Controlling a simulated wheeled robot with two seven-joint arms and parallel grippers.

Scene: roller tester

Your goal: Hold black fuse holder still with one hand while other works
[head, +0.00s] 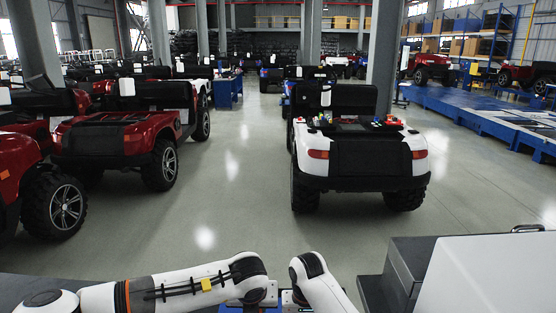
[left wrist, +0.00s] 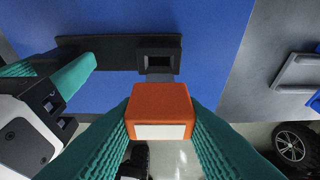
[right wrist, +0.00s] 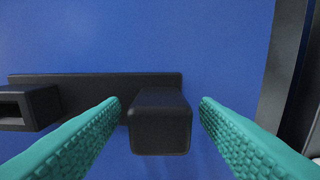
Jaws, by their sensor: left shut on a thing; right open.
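The black fuse holder (right wrist: 95,80) is a bar on a blue surface. It has a solid block (right wrist: 160,120) at one end and a square socket (right wrist: 25,107) at the other. My right gripper (right wrist: 159,102) is open, its teal fingers on either side of the solid block with gaps visible. The holder also shows in the left wrist view (left wrist: 110,52), its far left end hidden by the right gripper. My left gripper (left wrist: 160,104) is shut on an orange block (left wrist: 158,98) with a white face, just below the socket (left wrist: 158,55) in that picture. Contact with the socket is unclear.
The blue surface (left wrist: 215,30) around the holder is clear. A grey panel with a handle-like part (left wrist: 297,72) lies to the right. In the head view, a white vehicle (head: 360,155) stands ahead, red vehicles (head: 125,135) at left, and a grey cabinet (head: 410,260) at lower right.

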